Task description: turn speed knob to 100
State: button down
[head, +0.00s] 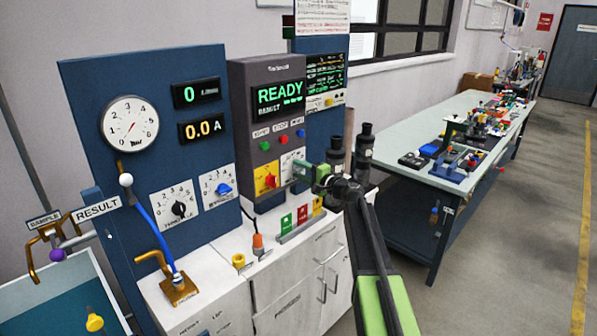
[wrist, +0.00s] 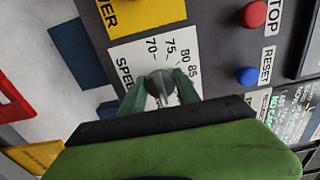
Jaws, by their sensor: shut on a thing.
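The speed knob (wrist: 161,84) is a round grey knob on a white dial plate (wrist: 124,52) in the wrist view. The plate carries marks that include 70, 75, 80 and 85. My gripper (wrist: 160,92) is shut on the knob, with a green finger on each side. The knob's pointer setting is hard to read. The cabinet's display (head: 279,96) reads READY.
A yellow plate with a red switch (head: 267,179) is left of the speed plate. Green, red and blue buttons (head: 282,139) sit above. In the wrist view the red stop button (wrist: 254,14) and blue reset button (wrist: 247,75) are close by.

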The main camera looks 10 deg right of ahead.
jog(key=c, duration=0.9)
grip_release()
jog(key=shift+d, duration=0.1)
jog(key=v, duration=1.7)
jog(key=shift+s, duration=0.15)
jog(key=shift+d, duration=0.1)
